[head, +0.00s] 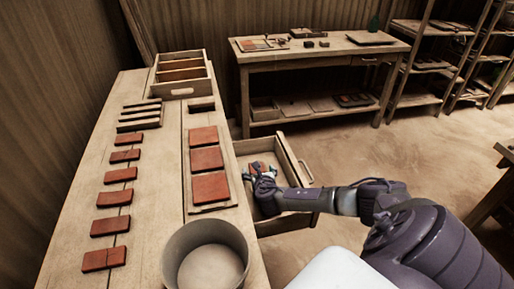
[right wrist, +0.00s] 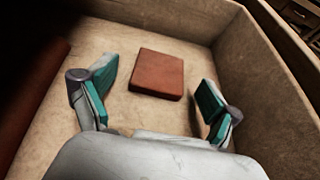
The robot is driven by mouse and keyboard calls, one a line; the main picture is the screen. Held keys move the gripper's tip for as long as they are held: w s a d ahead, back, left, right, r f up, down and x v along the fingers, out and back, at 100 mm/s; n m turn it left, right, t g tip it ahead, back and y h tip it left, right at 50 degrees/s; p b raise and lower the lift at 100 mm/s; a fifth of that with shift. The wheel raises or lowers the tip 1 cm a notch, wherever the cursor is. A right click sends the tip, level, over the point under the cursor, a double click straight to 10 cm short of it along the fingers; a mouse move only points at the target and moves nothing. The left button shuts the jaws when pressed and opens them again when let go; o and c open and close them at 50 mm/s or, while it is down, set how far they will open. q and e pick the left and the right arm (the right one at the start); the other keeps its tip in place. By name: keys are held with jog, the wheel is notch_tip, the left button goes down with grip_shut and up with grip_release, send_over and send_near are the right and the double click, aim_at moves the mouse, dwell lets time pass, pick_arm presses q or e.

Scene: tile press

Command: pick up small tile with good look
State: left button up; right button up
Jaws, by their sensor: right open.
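A small square red-brown tile (right wrist: 157,74) lies flat on the floor of the open drawer (head: 296,157) in the right wrist view. Its surface looks even, with no chip that I can see. My right gripper (head: 260,171) is inside the drawer, open and empty. In the right wrist view its two teal-padded fingers are spread to the left and right of the tile, not touching it. In the head view the gripper hides most of the tile. My left gripper is not in view.
The drawer walls (right wrist: 264,62) stand close around my right gripper. On the bench, a board (head: 229,201) holds three larger red tiles, and several smaller tiles (head: 120,175) lie in a column. A round pot (head: 233,235) stands at the near end. A crate (head: 190,91) stands behind.

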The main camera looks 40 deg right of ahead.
jog(key=shift+w+d+f, duration=0.25)
jog(key=shift+w+d, duration=0.1)
jog(key=shift+w, duration=0.15)
jog(key=c, duration=1.3)
